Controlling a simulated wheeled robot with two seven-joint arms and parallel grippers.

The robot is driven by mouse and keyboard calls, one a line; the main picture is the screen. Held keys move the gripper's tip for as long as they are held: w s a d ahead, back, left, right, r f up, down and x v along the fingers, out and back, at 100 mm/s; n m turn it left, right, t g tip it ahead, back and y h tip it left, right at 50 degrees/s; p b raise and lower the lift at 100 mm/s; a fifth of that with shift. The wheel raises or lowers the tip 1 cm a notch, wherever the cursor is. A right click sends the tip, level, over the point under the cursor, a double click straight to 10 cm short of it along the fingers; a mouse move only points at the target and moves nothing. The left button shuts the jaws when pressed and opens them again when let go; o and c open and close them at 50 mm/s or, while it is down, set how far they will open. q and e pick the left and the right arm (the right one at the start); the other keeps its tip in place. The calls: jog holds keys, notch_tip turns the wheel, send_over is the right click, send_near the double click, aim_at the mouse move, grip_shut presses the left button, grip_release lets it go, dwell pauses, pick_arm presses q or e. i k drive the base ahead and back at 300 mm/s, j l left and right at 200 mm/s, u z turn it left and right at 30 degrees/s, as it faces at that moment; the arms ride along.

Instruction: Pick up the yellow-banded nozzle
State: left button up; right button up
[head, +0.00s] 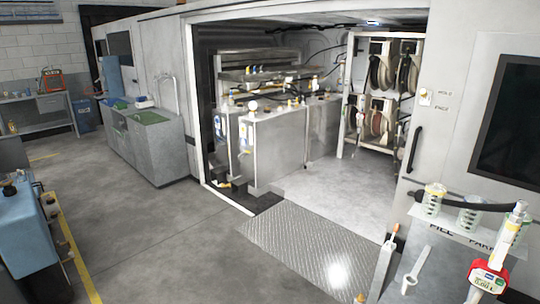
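A nozzle (507,240) with a pale, upright spout stands at the lower right in the head view. A yellowish band shows on the spout, and a red-cased meter with a small display (488,277) is at its lower end. It is beside a grey stand (450,262) lettered FILL and PARK, and its bottom is cut off near the picture edge. I cannot make out either of my grippers in this view, and nothing is seen holding the nozzle.
Clear containers (435,198) with measuring marks stand on the shelf by the nozzle. A black handle (413,149) is on the wall behind. Hose reels (383,72) hang in a rack inside the bay. A metal tread plate (318,252) and open grey floor (150,245) lie ahead.

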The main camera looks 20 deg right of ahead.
aim_at(485, 282)
jog(key=i+l+z, duration=0.15)
jog(key=z, duration=0.3)
jog(key=i+z, duration=0.35)
jog(key=z, duration=0.15)
jog(key=i+z, duration=0.25)
jog(key=z, duration=0.2)
jog(key=i+j+z, duration=0.2)
jog(key=z, duration=0.3)
jog(key=i+j, duration=0.05)
